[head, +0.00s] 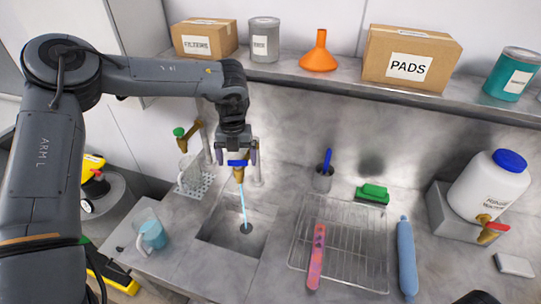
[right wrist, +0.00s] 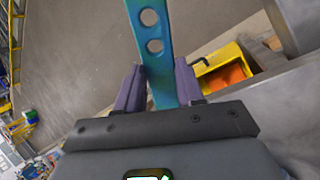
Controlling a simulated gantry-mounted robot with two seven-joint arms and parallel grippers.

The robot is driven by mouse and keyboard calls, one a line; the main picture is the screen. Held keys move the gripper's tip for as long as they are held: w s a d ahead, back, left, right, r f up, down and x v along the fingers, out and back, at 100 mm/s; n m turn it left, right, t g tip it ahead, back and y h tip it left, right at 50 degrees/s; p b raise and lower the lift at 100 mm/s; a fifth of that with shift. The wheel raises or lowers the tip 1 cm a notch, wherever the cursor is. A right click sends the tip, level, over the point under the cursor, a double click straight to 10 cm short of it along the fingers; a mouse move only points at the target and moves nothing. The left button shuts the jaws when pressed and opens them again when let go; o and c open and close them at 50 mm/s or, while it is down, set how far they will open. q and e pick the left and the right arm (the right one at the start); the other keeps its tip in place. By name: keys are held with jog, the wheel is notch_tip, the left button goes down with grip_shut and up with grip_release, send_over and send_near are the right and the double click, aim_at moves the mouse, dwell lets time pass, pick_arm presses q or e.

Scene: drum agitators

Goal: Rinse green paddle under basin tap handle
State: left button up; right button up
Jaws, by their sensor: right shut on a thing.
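The basin tap handle (head: 237,163) is blue and sits on a brass tap over the sunken basin (head: 215,232). A light-blue stream runs from the tap to the dark drain. My left gripper (head: 237,157) is right above the tap, its fingers apart on either side of the handle; contact is not clear. In the right wrist view, my right gripper (right wrist: 160,80) is shut on a teal-green paddle (right wrist: 152,25) with two round holes, held between purple fingers. This paddle does not show in the head view.
A wire rack (head: 345,270) right of the basin holds a pink speckled paddle (head: 317,255). A pitcher (head: 151,236) is left of the basin. Boxes line the shelf behind.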

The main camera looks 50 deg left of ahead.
pick_arm(q)
notch_tip(320, 180, up, 12)
dwell(0.8)
dwell(0.5)
